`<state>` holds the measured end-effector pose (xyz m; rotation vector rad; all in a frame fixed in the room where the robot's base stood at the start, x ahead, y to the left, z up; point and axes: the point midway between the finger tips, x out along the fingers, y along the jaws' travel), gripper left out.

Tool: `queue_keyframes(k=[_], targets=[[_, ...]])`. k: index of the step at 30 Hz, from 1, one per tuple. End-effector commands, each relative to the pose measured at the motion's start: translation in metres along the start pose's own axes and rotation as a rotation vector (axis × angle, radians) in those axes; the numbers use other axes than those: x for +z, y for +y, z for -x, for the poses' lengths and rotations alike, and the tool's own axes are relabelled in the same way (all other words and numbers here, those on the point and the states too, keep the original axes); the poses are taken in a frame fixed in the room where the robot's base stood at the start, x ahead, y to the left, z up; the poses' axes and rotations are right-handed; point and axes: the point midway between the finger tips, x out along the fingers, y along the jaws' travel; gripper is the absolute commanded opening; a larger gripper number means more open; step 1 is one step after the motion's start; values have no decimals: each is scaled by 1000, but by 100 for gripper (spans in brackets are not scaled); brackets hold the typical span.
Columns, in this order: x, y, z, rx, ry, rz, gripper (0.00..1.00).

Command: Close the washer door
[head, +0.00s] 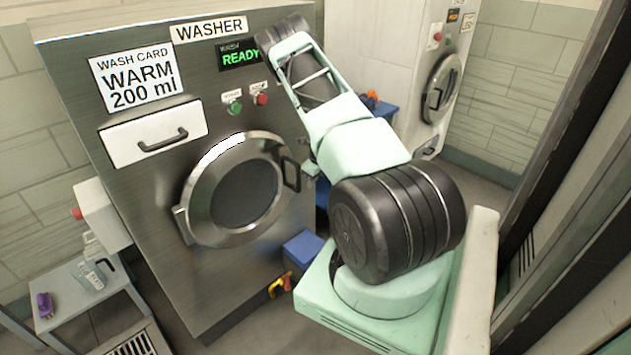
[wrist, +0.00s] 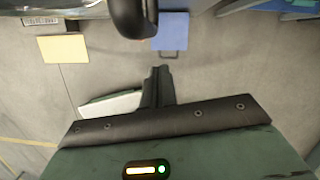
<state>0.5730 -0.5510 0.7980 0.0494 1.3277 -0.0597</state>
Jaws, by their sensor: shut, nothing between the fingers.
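The washer (head: 150,240) is a steel cabinet with a "READY" display. Its round door (head: 197,207) has a steel rim, dark glass and a hinge at the left. It sits at or close to the front; I cannot tell whether it is fully shut. The black door handle (head: 291,174) is on the door's right side. My gripper (head: 308,168) is just right of the handle, partly hidden by my arm. In the wrist view my gripper (wrist: 160,72) is shut and empty. A dark curved bar, apparently the handle (wrist: 133,20), is ahead of the fingertips with a gap.
A white drawer (head: 155,132) is above the door. A blue box (head: 303,248) is low by the washer's right corner. A small table (head: 75,300) with a bottle and a purple item stands left. A second white machine (head: 400,60) is behind my arm.

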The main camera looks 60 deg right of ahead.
Motion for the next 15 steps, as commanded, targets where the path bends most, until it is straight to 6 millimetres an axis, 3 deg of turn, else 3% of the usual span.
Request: queue_keyframes(k=[8,15], targets=[[-1,1,26,-3,3,-2,0],[0,1,62,-3,3,0,0]])
